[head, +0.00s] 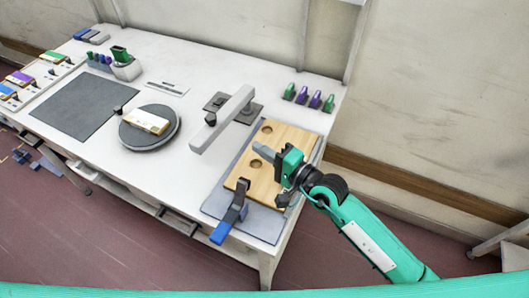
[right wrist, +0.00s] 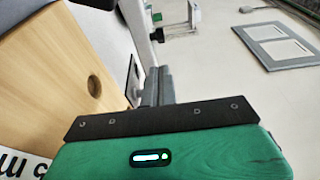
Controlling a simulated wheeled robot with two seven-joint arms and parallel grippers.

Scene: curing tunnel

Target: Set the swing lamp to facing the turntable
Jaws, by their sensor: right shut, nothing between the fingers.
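The swing lamp (head: 222,118) appears to be the long white bar above a dark base plate (head: 250,112), near the middle of the table in the head view. A dark knob shows beside the bar. The bar lies diagonally, its near end pointing down and left. The turntable (head: 136,142) is a round dark grey disc to the left of the lamp, with a pale block (head: 150,119) on it. My right gripper (head: 262,149) is shut and empty, over the wooden board, right of the lamp's near end and apart from it. Its fingers show in the right wrist view (right wrist: 157,86). My left gripper is out of view.
A wooden board (head: 291,138) with round holes lies on a grey mat (head: 262,226), with a blue-handled clamp (head: 229,216) at its front edge. Several green and purple pieces (head: 302,96) stand at the back right. A dark mat (head: 83,106) lies left of the turntable.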

